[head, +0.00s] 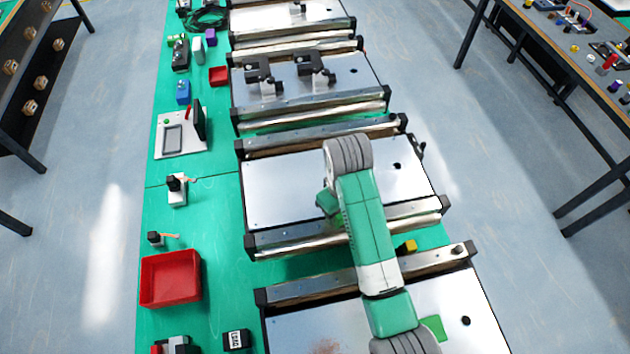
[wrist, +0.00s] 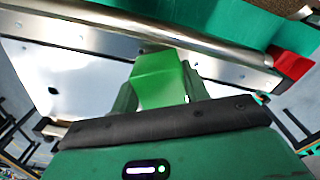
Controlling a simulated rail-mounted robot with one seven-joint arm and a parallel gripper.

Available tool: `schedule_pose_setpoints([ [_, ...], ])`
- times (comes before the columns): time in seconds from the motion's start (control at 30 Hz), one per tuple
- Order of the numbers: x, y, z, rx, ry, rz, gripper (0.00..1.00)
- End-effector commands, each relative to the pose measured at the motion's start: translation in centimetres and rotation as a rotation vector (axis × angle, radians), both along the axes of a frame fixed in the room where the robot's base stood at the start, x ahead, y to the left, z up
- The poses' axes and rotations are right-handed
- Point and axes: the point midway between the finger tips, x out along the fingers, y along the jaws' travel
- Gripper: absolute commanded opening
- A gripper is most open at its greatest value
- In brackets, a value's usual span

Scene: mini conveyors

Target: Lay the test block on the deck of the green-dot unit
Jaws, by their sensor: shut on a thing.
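The test block, a green block (wrist: 160,80), is between the fingers of my gripper (wrist: 158,95) in the wrist view. My gripper is shut on it. In the head view a green part of my gripper (head: 327,203) shows beside the wrist, above the middle conveyor's white deck (head: 285,185); the block is not clear there. In the wrist view a white deck (wrist: 75,85) and a metal side rail (wrist: 150,28) lie beyond the block. A green patch (head: 434,327) shows on the nearest conveyor's deck, partly behind my arm. I cannot tell which unit bears a green dot.
A red tray (head: 171,279) stands on the green bench top left of the conveyors. A black block marked LOAD (head: 236,340) is near the bottom. A farther conveyor (head: 345,78) carries two dark brackets. A yellow item (head: 408,246) sits between conveyors.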

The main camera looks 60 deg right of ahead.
Motion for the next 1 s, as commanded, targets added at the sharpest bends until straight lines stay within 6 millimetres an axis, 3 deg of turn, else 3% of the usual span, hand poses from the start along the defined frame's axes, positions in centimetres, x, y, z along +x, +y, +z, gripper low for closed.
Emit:
schedule_pose_setpoints([
  [0.1,-3.6,-3.4,0.0,0.003,-0.004,-0.048,0.20],
  [0.2,-5.5,-5.0,0.1,0.006,-0.004,-0.070,0.20],
  [0.43,-6.5,-5.9,0.1,0.008,-0.004,-0.080,0.20],
  [0.57,-4.2,-6.7,-0.2,0.007,-0.005,-0.076,0.20],
  [0.9,5.2,-9.9,-0.9,0.007,-0.005,-0.078,0.20],
  [1.0,7.0,-10.5,-1.2,0.007,-0.005,-0.079,0.20],
])
